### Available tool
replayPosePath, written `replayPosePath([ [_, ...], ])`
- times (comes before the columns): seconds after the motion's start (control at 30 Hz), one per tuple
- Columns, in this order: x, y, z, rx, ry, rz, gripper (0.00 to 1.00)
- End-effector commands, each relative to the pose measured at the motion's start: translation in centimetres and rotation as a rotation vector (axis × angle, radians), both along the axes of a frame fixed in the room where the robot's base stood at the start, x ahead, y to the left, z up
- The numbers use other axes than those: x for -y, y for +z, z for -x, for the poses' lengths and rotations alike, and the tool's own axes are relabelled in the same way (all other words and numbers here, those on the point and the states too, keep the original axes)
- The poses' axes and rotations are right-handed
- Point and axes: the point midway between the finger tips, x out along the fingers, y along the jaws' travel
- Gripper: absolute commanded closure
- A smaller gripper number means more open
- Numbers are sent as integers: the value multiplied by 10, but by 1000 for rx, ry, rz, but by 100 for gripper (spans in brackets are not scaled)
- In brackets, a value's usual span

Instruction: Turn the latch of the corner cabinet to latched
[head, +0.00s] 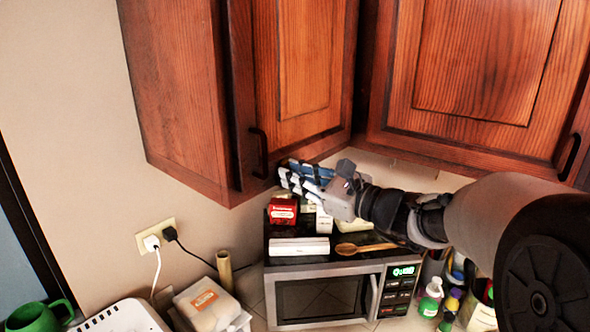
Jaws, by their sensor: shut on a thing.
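The wooden corner cabinet hangs at the upper left, with its front door (303,60) closed and a dark vertical handle (260,152) near the door's lower left. My gripper (284,177) is just right of the handle's lower end, near the bottom edge of the door. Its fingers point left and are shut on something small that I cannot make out. A blue part shows along the upper finger. No latch can be told apart; the gripper covers that spot, so its position cannot be read.
A microwave (325,297) stands below my gripper, with a red box (282,212), a white box (300,247) and a wooden spoon (366,248) on top. Bottles (431,298) stand at the right. A second cabinet door (480,70) hangs at the upper right.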

Motion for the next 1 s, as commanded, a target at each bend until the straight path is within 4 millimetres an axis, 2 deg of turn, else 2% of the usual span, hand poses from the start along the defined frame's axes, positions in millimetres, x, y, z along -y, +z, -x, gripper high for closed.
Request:
replayPosePath([
  [0.4, 3, 3, -4, -196, 0, -155, 100],
  [1.0, 4, 1, -5, -246, 0, -192, 100],
])
